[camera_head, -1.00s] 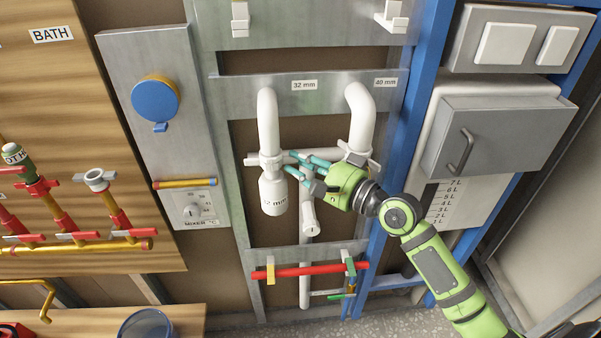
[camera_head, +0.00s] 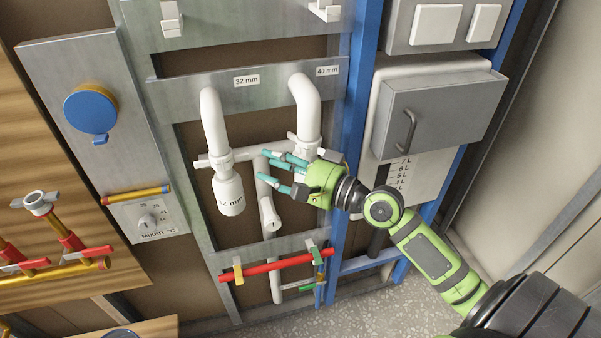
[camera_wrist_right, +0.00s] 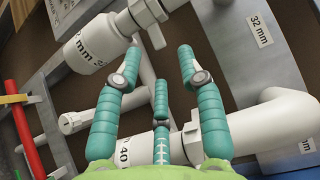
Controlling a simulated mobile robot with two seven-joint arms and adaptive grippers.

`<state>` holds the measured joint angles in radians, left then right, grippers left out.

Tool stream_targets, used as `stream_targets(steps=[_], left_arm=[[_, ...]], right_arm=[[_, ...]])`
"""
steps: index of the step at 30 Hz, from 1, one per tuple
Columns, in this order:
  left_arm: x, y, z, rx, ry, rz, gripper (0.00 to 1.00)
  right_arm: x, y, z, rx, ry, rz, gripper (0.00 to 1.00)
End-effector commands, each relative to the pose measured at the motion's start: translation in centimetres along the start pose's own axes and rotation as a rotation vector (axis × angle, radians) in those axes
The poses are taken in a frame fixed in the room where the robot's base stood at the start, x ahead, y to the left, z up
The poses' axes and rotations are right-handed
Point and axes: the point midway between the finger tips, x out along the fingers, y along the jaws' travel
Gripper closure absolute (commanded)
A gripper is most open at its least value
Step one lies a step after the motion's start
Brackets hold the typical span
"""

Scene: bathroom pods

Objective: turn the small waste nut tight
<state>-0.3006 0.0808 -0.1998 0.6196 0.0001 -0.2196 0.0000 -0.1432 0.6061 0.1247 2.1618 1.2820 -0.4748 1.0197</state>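The small waste nut (camera_head: 221,158) is a white winged nut on the 32 mm pipe, above the white trap cup (camera_head: 229,193). In the right wrist view the nut (camera_wrist_right: 141,17) is at the top, beyond my fingertips. My right gripper (camera_head: 270,168) has teal fingers spread open and empty. It is to the right of the small nut, apart from it, and in front of the 40 mm pipe's lower end. The larger 40 mm nut (camera_wrist_right: 190,135) shows behind the fingers in the right wrist view. My left gripper is out of view.
A 40 mm pipe (camera_head: 304,100) bends down close behind my gripper. A red bar (camera_head: 275,267) crosses below. A grey box with a handle (camera_head: 440,118) and a blue post (camera_head: 352,130) stand to the right. A mixer panel (camera_head: 95,135) is at left.

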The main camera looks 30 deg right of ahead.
Motion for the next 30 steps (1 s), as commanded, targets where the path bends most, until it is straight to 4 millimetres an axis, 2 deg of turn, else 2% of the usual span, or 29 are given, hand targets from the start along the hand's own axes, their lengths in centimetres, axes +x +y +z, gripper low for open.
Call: stream_targets(steps=[1,6,12,18,30], left_arm=[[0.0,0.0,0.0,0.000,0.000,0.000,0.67],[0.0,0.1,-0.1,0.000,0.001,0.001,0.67],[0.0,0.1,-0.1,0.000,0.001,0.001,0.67],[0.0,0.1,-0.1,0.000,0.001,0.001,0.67],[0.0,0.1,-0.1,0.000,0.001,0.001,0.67]], right_arm=[[-1.0,0.1,0.1,0.000,-0.001,0.005,0.61],[-3.8,0.0,0.1,-0.001,-0.001,0.002,0.61],[-6.0,-0.1,0.0,0.000,0.001,-0.002,0.61],[-6.7,-0.2,0.0,-0.002,0.000,-0.005,0.61],[-6.7,-0.2,0.0,-0.002,0.000,-0.005,0.61]])
